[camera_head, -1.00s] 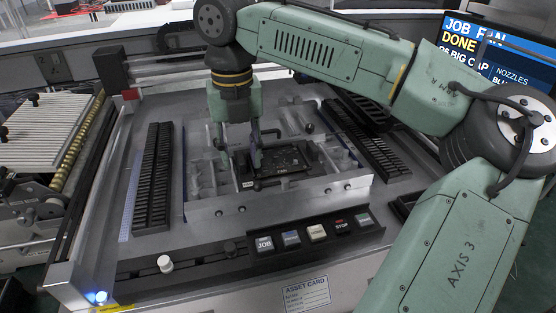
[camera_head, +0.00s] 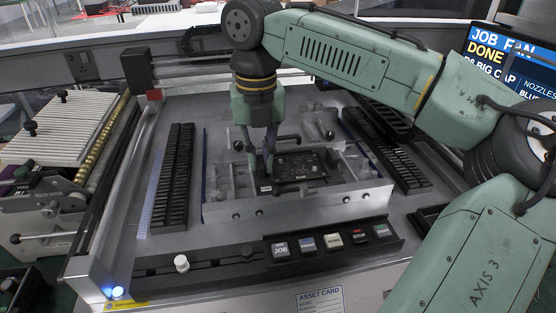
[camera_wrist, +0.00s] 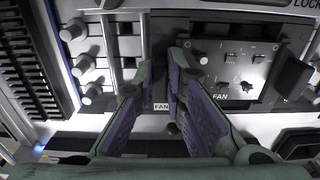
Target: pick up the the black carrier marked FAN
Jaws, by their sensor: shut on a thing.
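The black carrier marked FAN (camera_head: 302,166) lies in the shallow metal-walled bay of the machine. It is a flat dark plate with small fittings, and it also shows in the wrist view (camera_wrist: 235,75). My gripper (camera_head: 262,165) points down at the carrier's left end. In the wrist view my gripper (camera_wrist: 170,85) has its purple-padded fingers close together, on either side of a narrow dark part at that end. A small white FAN tag (camera_wrist: 161,106) shows between the fingers. The exact contact is partly hidden by the fingers. I cannot see a gap under the carrier.
The bay's front wall (camera_head: 310,205) runs close in front of the carrier. Clear blocks and grey pegs (camera_wrist: 87,66) stand left of it. Black slotted racks (camera_head: 172,180) flank the bay. A button panel (camera_head: 330,242) lies in front, and a job screen (camera_head: 500,60) stands at right.

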